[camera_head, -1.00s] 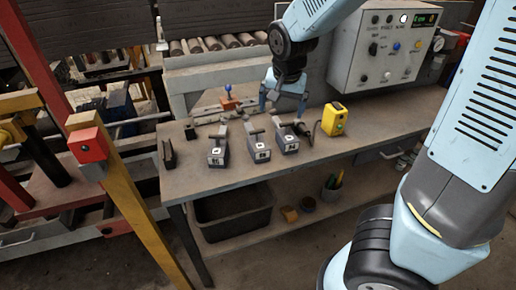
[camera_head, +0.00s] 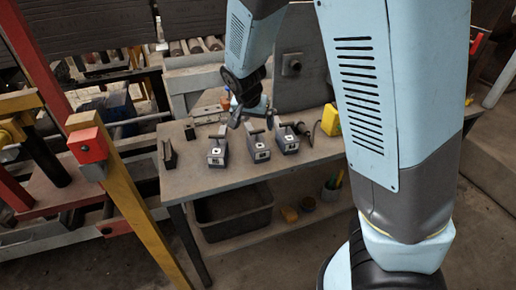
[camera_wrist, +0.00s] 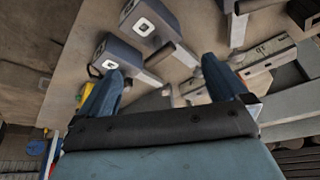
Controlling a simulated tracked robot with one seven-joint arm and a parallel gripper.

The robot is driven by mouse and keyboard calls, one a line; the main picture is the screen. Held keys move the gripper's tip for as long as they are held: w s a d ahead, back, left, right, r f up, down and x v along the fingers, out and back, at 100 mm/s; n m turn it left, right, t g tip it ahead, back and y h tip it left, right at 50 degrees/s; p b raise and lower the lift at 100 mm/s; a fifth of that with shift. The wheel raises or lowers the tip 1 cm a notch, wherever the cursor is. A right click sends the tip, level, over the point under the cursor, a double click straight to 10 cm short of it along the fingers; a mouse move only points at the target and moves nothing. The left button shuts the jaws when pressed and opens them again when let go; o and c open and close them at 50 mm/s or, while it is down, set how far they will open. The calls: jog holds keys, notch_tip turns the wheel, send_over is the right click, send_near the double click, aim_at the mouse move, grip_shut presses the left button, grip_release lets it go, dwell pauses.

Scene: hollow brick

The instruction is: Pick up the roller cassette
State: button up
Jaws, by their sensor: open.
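Three similar dark grey blocks with white square labels and bar-like tops stand in a row on the workbench: left (camera_head: 217,154), middle (camera_head: 259,150) and right (camera_head: 287,139). I cannot tell which is the roller cassette. In the wrist view the right block (camera_wrist: 112,57) and middle block (camera_wrist: 147,22) lie beyond my fingers, and the left block (camera_wrist: 236,22) is cut by the top edge. My gripper (camera_head: 249,113) is open and empty, above the back of the row near the middle block. Its spread fingers (camera_wrist: 165,68) show in the wrist view.
A yellow box (camera_head: 331,120) stands right of the row, partly behind my arm. A dark angled piece (camera_head: 168,155) stands at the bench's left end. A red-and-yellow frame (camera_head: 120,180) rises at the left. A black bin (camera_head: 235,211) sits below the bench (camera_head: 190,180).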

aim_at(256, 133)
jog(key=shift+w+x, duration=0.1)
jog(key=shift+x, duration=2.5)
jog(key=shift+w+x, duration=0.15)
jog(key=shift+x, duration=2.45)
jog(key=c, duration=1.3)
